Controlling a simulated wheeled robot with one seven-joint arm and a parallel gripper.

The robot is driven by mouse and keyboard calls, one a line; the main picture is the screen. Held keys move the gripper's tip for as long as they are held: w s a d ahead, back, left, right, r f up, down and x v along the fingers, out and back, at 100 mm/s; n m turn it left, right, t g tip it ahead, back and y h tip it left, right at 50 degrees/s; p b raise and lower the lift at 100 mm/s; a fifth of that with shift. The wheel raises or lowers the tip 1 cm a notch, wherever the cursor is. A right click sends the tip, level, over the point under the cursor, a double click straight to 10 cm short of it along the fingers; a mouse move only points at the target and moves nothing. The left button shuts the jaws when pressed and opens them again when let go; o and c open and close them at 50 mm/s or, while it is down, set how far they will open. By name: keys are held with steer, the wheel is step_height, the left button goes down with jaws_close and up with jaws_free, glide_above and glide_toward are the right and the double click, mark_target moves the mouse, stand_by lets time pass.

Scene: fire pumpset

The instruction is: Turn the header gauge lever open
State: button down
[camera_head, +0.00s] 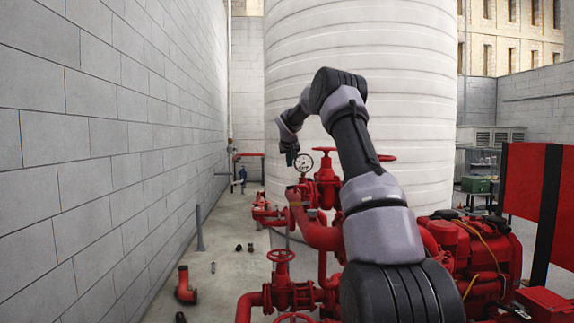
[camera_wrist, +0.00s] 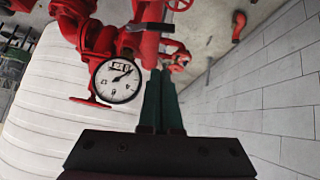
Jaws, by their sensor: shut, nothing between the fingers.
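A white round pressure gauge (camera_head: 304,161) with a black rim stands by the red header pipework (camera_head: 318,232). In the wrist view the gauge (camera_wrist: 117,80) is left of my fingers. A dark bar-shaped handle (camera_wrist: 150,27) crosses the red pipe above the fingertips; I cannot tell whether it is the gauge lever. A small red fitting with a pale part (camera_wrist: 178,62) lies just right of the tips. My gripper (camera_wrist: 160,73) has dark green fingers closed together, with nothing between them. In the head view my gripper (camera_head: 290,159) points down just left of the gauge. Contact with the pipework cannot be told.
Red handwheels (camera_head: 281,256) and valves stand below and around the header. A large white ribbed tank (camera_head: 362,70) is behind. A grey block wall (camera_head: 100,140) bounds the left. Open floor with a loose red elbow (camera_head: 186,287) lies between wall and pipework.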

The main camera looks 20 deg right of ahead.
steer(key=w+d+f, duration=0.2)
steer(key=w+f, duration=0.2)
steer(key=f, duration=0.4)
steer(key=shift+d+f, duration=0.3)
steer(key=shift+a+f+h, duration=0.1)
steer(key=shift+f+h, duration=0.15)
steer(key=shift+h, duration=0.05)
